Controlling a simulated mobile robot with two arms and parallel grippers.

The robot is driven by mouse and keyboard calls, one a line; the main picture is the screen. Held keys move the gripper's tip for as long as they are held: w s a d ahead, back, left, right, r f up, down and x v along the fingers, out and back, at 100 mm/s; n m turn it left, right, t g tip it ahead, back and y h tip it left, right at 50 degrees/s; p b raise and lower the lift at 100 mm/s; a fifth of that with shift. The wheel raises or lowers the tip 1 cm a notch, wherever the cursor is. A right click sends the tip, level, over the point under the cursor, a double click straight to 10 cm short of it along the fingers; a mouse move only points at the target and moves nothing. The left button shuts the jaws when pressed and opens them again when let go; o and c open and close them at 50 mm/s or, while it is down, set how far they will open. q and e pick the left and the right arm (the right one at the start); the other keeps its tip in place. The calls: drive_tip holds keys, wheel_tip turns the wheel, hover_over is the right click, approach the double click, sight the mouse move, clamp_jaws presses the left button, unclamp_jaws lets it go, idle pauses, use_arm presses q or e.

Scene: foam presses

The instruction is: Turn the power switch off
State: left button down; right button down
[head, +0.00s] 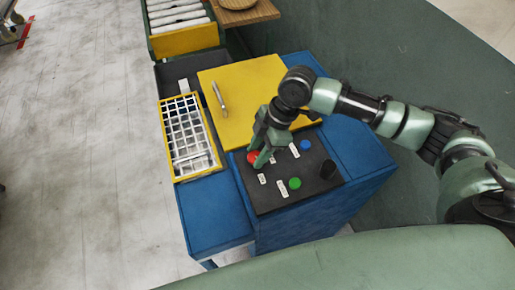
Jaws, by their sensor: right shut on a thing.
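A dark control panel (270,198) sits on the blue press body and carries several coloured controls with small white labels too small to read. My right gripper (259,160) reaches down onto the panel's far left corner and is shut on a red knob (251,157), which its fingers partly hide. I cannot tell which way the knob is turned, nor from its label whether it is the power switch. A blue button (305,145), a green button (295,183) and a black knob (328,169) stand apart from the gripper. My left gripper is not in view.
A yellow lid or plate (240,88) with a metal handle (219,98) lies behind the panel. A yellow-framed grid tray (163,124) is at its left. A roller conveyor (177,20) and a wooden board (245,15) are at the back. Floor at left is mostly clear.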

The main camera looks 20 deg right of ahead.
drive_tip(key=n+g, duration=0.1)
drive_tip(key=n, duration=0.2)
drive_tip(key=shift+w+a+r, duration=0.1)
drive_tip(key=shift+w, duration=0.05)
drive_tip(key=n+g, duration=0.1)
drive_tip(key=n, duration=0.1)
drive_tip(key=shift+w+n, duration=0.1)
drive_tip(key=shift+n, duration=0.3)
drive_tip(key=n+g+h+b, duration=0.1)
drive_tip(key=n, duration=0.3)
drive_tip(key=shift+a, duration=0.1)
drive_tip(key=shift+w+n+g+h+b, duration=0.1)
drive_tip(key=shift+n+g+h+b, duration=0.3)
drive_tip(key=shift+n, duration=0.65)
drive_tip(key=shift+n+g+h+b, duration=0.15)
drive_tip(key=shift+n+h, duration=0.35)
drive_tip(key=shift+n, duration=0.55)
drive_tip(key=c, duration=0.9)
unclamp_jaws()
